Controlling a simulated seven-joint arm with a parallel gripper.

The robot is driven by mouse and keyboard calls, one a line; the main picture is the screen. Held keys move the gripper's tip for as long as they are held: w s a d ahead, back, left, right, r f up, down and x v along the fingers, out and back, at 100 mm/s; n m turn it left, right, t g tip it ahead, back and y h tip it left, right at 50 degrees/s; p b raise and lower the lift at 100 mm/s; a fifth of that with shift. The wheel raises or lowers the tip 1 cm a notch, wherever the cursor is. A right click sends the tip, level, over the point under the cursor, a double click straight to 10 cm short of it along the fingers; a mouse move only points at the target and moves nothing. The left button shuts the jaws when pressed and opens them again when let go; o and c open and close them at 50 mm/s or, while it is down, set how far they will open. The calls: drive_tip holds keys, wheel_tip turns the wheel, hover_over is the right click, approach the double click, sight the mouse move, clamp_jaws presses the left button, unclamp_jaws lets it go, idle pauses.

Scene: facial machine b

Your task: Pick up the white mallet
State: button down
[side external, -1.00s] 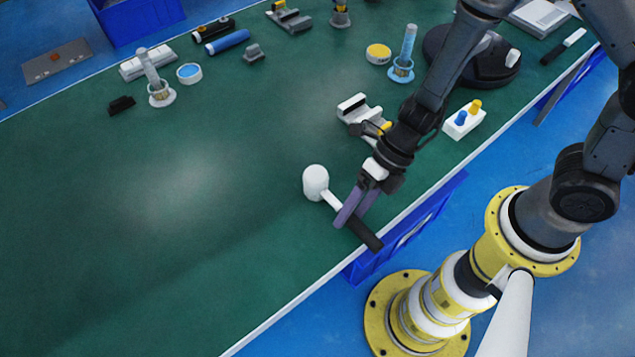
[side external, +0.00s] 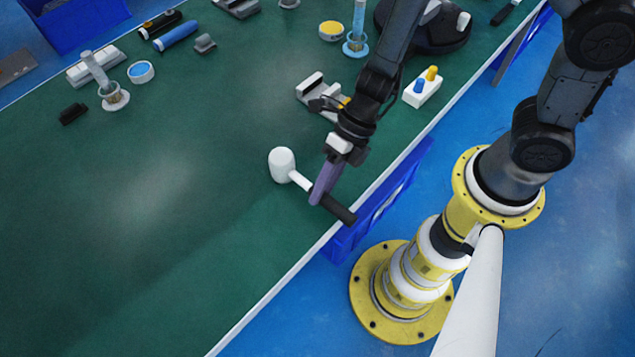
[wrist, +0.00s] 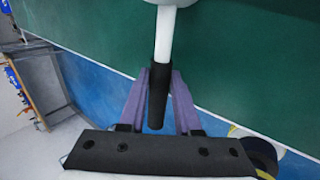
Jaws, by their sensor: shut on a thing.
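The white mallet (side external: 283,164) has a rounded white head, a white shaft and a black grip. In the side view its head points to the upper left and the black grip reaches the table's near edge. My gripper (side external: 317,201) is shut on the mallet's handle, around where the white shaft meets the black grip. In the wrist view the mallet's shaft (wrist: 164,42) runs up between the purple fingers of my gripper (wrist: 161,75), with the head cut off at the top. I cannot tell whether the mallet is clear of the table.
A grey-white device (side external: 313,94) lies on the green table (side external: 190,220) just beyond my gripper. A white block with blue and yellow knobs (side external: 423,90) stands to its right. A blue bin (side external: 372,215) is below the near edge. The table left of the mallet is clear.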

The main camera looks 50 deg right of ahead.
drive_tip(key=shift+r, duration=0.5)
drive_tip(key=s+d+r, duration=0.9)
drive_tip(key=s+r, duration=0.1)
drive_tip(key=r, duration=0.1)
drive_tip(key=shift+s+r, duration=0.25)
drive_tip(key=shift+s, duration=0.1)
drive_tip(key=c, duration=1.2)
unclamp_jaws()
drive_tip(key=shift+c, duration=0.2)
clamp_jaws()
